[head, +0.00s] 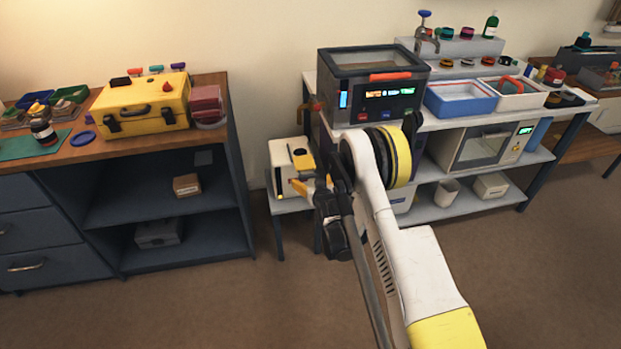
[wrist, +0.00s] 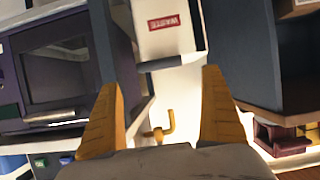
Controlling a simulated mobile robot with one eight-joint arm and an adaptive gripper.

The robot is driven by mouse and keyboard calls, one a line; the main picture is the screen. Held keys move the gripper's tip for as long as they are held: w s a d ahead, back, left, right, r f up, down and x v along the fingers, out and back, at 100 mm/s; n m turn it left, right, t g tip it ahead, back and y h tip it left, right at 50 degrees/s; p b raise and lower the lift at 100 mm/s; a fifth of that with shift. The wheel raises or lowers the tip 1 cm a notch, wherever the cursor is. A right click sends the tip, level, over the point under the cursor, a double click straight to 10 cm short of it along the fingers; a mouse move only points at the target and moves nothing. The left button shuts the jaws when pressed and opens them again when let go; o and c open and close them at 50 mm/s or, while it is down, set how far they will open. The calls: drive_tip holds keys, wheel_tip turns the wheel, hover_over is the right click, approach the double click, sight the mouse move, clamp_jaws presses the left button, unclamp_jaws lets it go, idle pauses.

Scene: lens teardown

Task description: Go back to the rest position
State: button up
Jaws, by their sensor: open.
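My gripper (head: 301,186) is in the middle of the head view, in front of the white waste bin. In the wrist view its two yellow fingers (wrist: 162,118) are spread wide apart with nothing between them. The white waste bin (head: 281,158) stands on a small stand between the two benches. It also shows in the wrist view (wrist: 168,40), with a red and white label, beyond the fingertips. My arm hides part of the right bench and of the bin's right side.
A wooden-topped cabinet (head: 75,150) on the left bears a yellow case (head: 140,103). A dark machine (head: 374,85) with a lit display and blue tray (head: 460,99) stand on the right bench. A microwave-like box (head: 487,146) sits below. The brown floor (head: 190,305) in front is clear.

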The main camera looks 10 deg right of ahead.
drive_tip(key=shift+s+r, duration=0.1)
drive_tip(key=shift+s, duration=0.1)
idle(0.3)
drive_tip(key=s+r+g, duration=0.1)
drive_tip(key=s+r, duration=0.3)
drive_tip(key=r, duration=0.5)
drive_tip(key=s+r+g, duration=0.1)
drive_tip(key=s+r, duration=0.3)
drive_tip(key=r, duration=0.5)
drive_tip(key=s+r+g, duration=0.1)
drive_tip(key=s+r, duration=0.3)
drive_tip(key=r, duration=0.4)
drive_tip(key=s+r+g, duration=0.1)
drive_tip(key=s+r, duration=0.2)
drive_tip(key=s, duration=0.4)
drive_tip(key=s+r+g, duration=0.1)
drive_tip(key=s+r, duration=0.2)
drive_tip(key=s, duration=0.5)
drive_tip(key=s+f+g, duration=0.1)
drive_tip(key=s, duration=1.5)
drive_tip(key=shift+s+f+g, duration=0.3)
drive_tip(key=shift+s+f, duration=0.05)
drive_tip(key=shift+f, duration=0.05)
